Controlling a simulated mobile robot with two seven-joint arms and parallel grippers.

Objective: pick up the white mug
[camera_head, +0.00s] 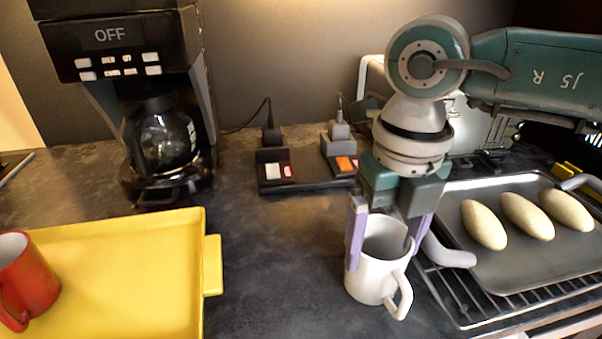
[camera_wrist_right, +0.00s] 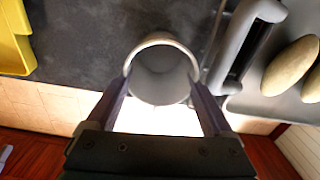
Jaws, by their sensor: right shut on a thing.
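The white mug (camera_head: 377,277) stands upright at the front of the dark counter, right of the yellow tray, with its handle toward the lower right. My right gripper (camera_head: 385,243) comes down from above with its two purple fingers on opposite sides of the mug and is shut on it. The right wrist view shows the mug's round rim (camera_wrist_right: 161,42) between the fingertips (camera_wrist_right: 160,82). I cannot tell whether the mug's base touches the counter. My left gripper is not in view.
A yellow tray (camera_head: 212,265) with a red mug (camera_head: 27,280) is at left. A coffee maker (camera_head: 130,45) stands behind it. A baking tray (camera_head: 500,275) with several bread rolls (camera_head: 527,216) lies close at right. A power strip (camera_head: 308,184) is behind.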

